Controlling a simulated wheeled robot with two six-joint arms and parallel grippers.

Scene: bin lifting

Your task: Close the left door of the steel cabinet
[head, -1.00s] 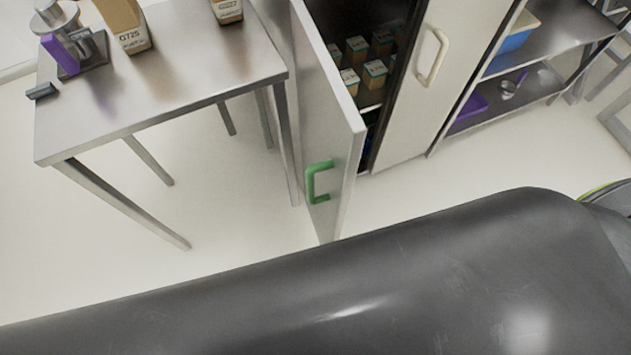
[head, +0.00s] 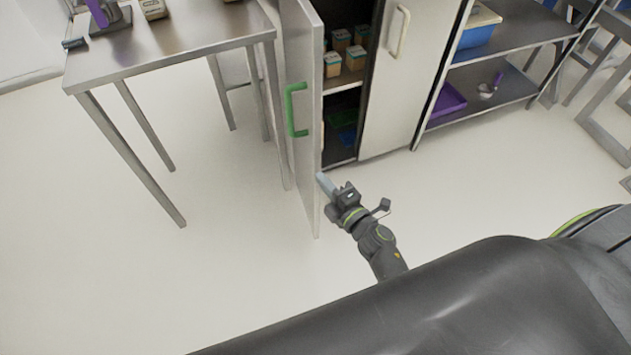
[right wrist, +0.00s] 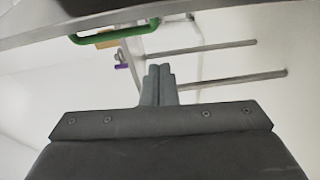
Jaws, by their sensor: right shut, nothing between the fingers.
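The steel cabinet's left door (head: 301,90) stands open in the head view, swung out toward me, with a green handle (head: 296,110) on its outer face. The cabinet's right door (head: 408,75) is shut and has a pale handle. My right gripper (head: 323,181) is shut and empty, its tip close to the free edge of the left door near the bottom. I cannot tell if it touches. In the right wrist view the shut fingers (right wrist: 158,73) point past the door's edge (right wrist: 90,22), and the green handle (right wrist: 115,33) shows above. My left gripper is out of view.
A steel table (head: 180,52) stands left of the open door, with bare floor below. Small boxes (head: 355,57) sit inside the cabinet. A steel shelf (head: 515,40) with a blue bin (head: 478,32) stands at right. Floor in front is clear.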

